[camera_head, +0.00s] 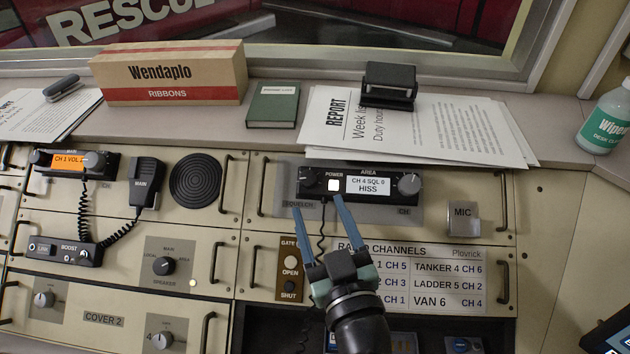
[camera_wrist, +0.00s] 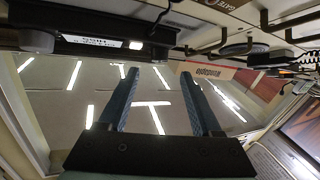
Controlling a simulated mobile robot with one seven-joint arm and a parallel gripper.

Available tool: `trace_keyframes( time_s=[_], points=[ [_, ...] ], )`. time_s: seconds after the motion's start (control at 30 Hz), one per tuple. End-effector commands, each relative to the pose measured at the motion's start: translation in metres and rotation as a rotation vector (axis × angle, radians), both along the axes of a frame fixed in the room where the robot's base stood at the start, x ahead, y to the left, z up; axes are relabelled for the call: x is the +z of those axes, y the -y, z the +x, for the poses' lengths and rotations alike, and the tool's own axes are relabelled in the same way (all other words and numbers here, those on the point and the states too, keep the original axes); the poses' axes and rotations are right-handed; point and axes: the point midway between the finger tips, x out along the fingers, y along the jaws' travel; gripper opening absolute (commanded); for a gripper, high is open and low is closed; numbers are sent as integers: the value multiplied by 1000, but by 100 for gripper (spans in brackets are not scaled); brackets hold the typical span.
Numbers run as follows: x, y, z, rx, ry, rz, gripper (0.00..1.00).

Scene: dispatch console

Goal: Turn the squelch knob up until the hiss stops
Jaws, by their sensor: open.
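The AREA radio (camera_head: 360,200) is mounted on the console, with a lit white POWER button (camera_head: 334,185). Its display (camera_head: 368,185) reads "CH 4 SQL 0 HISS". A grey knob (camera_head: 408,184) sits at its right end above the CH label. In the wrist view the radio (camera_wrist: 75,25) appears upside down, beyond the open fingers (camera_wrist: 158,62).
The Wendaplo box (camera_head: 170,75), green book (camera_head: 273,105) and report papers (camera_head: 450,135) lie on the ledge above.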

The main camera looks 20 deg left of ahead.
Motion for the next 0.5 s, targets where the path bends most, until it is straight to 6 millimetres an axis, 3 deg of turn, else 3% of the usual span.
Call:
trace_keyframes(
  time_s=[0.2, 0.5],
  points=[
    [2, -24, 32, 2, 0, 0, 66],
    [0, -34, 47, 0, 0, 0, 66]
  ],
)
